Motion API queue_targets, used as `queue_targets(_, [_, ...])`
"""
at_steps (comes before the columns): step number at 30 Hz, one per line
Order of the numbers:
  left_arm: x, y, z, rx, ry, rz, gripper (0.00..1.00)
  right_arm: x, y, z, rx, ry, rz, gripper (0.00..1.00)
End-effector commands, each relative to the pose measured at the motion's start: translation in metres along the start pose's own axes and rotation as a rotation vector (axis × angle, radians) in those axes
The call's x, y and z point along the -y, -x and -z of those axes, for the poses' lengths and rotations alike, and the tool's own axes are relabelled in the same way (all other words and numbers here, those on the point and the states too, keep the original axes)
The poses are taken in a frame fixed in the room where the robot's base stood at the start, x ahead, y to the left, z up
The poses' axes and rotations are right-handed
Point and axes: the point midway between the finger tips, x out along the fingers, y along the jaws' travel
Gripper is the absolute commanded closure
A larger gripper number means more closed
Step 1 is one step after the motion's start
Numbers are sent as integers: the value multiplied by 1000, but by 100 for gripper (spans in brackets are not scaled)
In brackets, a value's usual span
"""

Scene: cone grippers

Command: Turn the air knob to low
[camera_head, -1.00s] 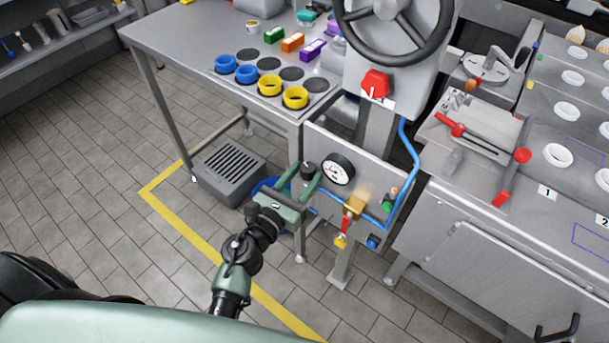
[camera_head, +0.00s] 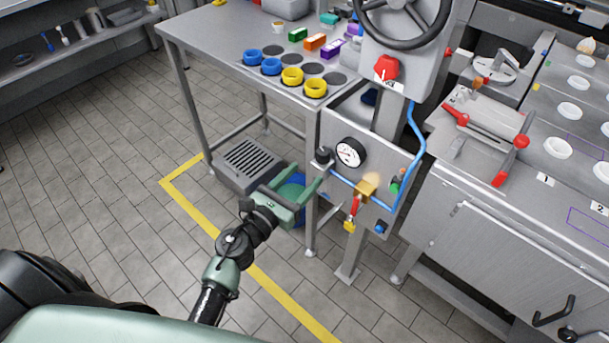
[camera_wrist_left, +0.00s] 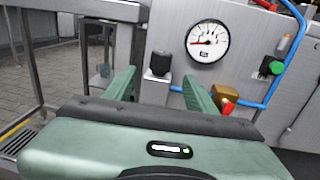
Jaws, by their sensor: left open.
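A black round knob (camera_head: 324,156) sticks out beside a white-faced pressure gauge (camera_head: 350,153) on a grey metal panel (camera_head: 385,155). The knob also shows in the left wrist view (camera_wrist_left: 159,64), left of the gauge (camera_wrist_left: 207,41). No setting can be read on the knob. My left gripper (camera_head: 296,176) is open and empty, in front of the panel and just short of the knob. In the wrist view its green fingers (camera_wrist_left: 160,86) stand to either side of the knob, not touching it. My right gripper is not in view.
A red knob (camera_head: 386,67) sits below a handwheel (camera_head: 405,20) above the panel. A brass valve with a red lever (camera_head: 355,206) and a blue hose (camera_head: 421,140) are right of the gauge. A table leg (camera_head: 311,215) stands close by the gripper. The floor at left is clear.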

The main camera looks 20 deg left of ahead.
Motion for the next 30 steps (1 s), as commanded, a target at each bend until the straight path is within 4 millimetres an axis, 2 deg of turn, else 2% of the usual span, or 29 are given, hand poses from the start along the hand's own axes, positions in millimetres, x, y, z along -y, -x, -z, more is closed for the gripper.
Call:
queue_targets(6, [-5, -2, 6, -56, -22, -7, 45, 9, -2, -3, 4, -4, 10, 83])
queue_targets(14, [-1, 7, -4, -3, -14, 0, 45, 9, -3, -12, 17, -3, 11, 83])
queue_targets(17, [0, 4, -7, 10, -6, 3, 45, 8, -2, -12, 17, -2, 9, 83])
queue_targets(30, [0, -59, -7, 10, -1, 2, 45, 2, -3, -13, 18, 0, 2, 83])
